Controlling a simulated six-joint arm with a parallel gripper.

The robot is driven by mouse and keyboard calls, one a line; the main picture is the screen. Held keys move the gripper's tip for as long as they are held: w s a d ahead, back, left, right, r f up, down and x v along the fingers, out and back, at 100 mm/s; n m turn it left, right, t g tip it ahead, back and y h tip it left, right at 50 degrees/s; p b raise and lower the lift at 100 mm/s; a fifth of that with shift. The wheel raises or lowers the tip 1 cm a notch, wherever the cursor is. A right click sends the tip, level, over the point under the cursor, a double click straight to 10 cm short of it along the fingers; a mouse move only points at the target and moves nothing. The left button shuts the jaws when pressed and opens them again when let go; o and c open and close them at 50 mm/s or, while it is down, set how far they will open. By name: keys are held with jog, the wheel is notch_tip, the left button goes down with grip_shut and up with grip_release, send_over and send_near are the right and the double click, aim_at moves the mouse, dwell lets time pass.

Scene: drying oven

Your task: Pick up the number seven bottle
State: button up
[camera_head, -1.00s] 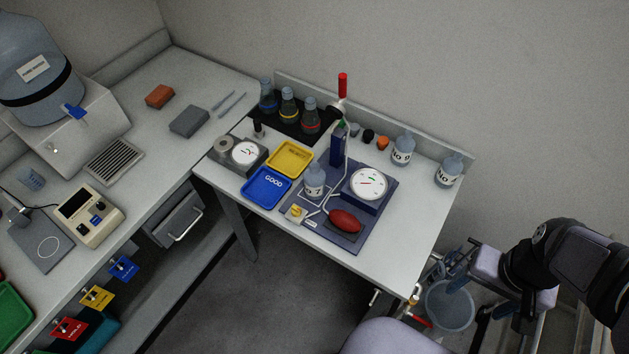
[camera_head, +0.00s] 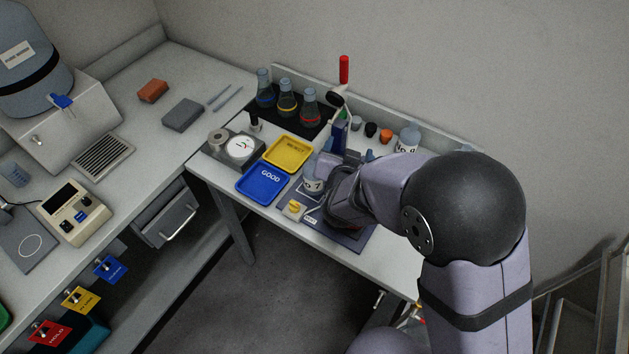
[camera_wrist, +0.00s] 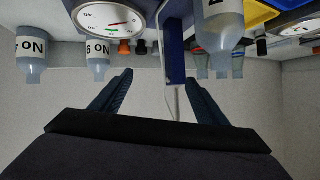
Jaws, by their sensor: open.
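The number seven bottle (camera_head: 313,184) stands upright on the dark blue mat in the head view, a pale bottle with a white label. My gripper (camera_head: 343,187) is just to its right, with its fingertips hard to make out there. In the wrist view, which is upside down, my gripper (camera_wrist: 159,77) is open with nothing between its fingers. The number seven bottle (camera_wrist: 222,28) shows there to the right of the gap, beyond the right fingertip. A blue post (camera_wrist: 174,50) shows beyond the gap.
Blue (camera_head: 263,186) and yellow (camera_head: 288,153) trays lie left of the bottle. Flasks (camera_head: 287,100) stand behind on a black mat. Another bottle (camera_head: 408,138) stands at the back right. A round dial (camera_wrist: 112,18) shows in the wrist view. My arm hides the table's right part.

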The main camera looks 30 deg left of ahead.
aim_at(312, 162)
jog(key=s+a+t, duration=0.1)
jog(key=s+a, duration=0.1)
jog(key=s+a+f+t+b, duration=0.1)
jog(key=s+a, duration=0.1)
jog(key=s+a+f+t+b, duration=0.1)
jog(key=s+a, duration=0.1)
jog(key=shift+s+a, duration=0.15)
jog(key=shift+s, duration=0.25)
jog(key=s+f+t, duration=0.1)
jog(key=s+f+t+b, duration=0.1)
jog(key=s, duration=0.1)
jog(key=s+f+h+b, duration=0.1)
jog(key=s+f, duration=0.1)
jog(key=shift+s+d+f+t, duration=0.1)
jog(key=shift+s+d+t, duration=0.05)
jog(key=shift+d+t, duration=0.25)
jog(key=shift+s+d+f, duration=0.1)
jog(key=shift+s+d, duration=0.05)
jog(key=shift+r+p+x, duration=0.1)
jog(key=shift+p+x, duration=0.65)
jog(key=shift+x, duration=0.75)
jog(key=shift+r+p+x, duration=0.15)
jog(key=shift+p+x, duration=0.6)
jog(key=shift+x, duration=0.8)
jog(key=shift+w+f, duration=0.1)
jog(key=shift+w, duration=0.6)
jog(key=c, duration=1.2)
